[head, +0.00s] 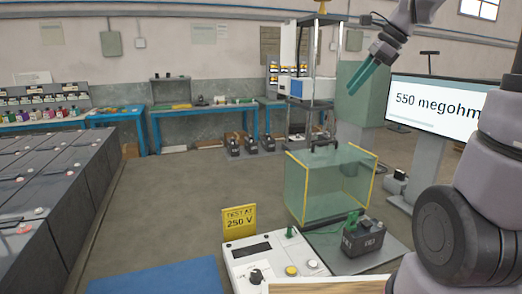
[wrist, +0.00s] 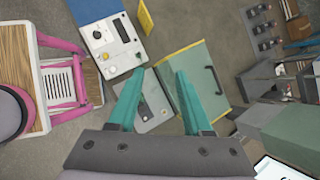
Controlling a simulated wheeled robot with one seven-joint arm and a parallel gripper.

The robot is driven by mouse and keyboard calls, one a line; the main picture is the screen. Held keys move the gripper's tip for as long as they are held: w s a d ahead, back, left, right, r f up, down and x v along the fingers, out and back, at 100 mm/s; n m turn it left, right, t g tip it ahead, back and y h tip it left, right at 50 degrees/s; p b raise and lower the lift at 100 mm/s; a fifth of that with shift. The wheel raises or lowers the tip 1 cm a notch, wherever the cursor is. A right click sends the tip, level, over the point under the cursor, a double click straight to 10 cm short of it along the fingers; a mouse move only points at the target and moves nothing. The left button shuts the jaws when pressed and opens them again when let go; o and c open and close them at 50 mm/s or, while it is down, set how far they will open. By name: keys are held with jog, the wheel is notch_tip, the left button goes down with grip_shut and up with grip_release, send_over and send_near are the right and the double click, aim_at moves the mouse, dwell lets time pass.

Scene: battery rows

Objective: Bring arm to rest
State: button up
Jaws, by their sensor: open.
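My arm is raised at the upper right of the head view. My gripper (head: 363,79) has teal fingers and hangs in the air, tilted down to the left, above and behind the glass case. In the wrist view my gripper (wrist: 162,80) shows its two fingers apart with nothing between them. It is open, empty and touches nothing that I can see.
A glass case with yellow edges (head: 314,186) stands below my gripper. A dark battery (head: 363,239) and a white test instrument (head: 273,262) are in front. A screen (head: 437,106) reads "550 megohm". A yellow sign (head: 239,219) reads "TEST AT 250 V".

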jog(key=s+f+n+t+h, duration=0.1)
jog(key=s+n+t+h, duration=0.2)
jog(key=s+n, duration=1.2)
jog(key=shift+s+a+f+n+t+h, duration=0.15)
jog(key=shift+s+a+n+t+h, duration=0.2)
jog(key=shift+s, duration=0.65)
jog(key=shift+d, duration=0.1)
dwell(0.3)
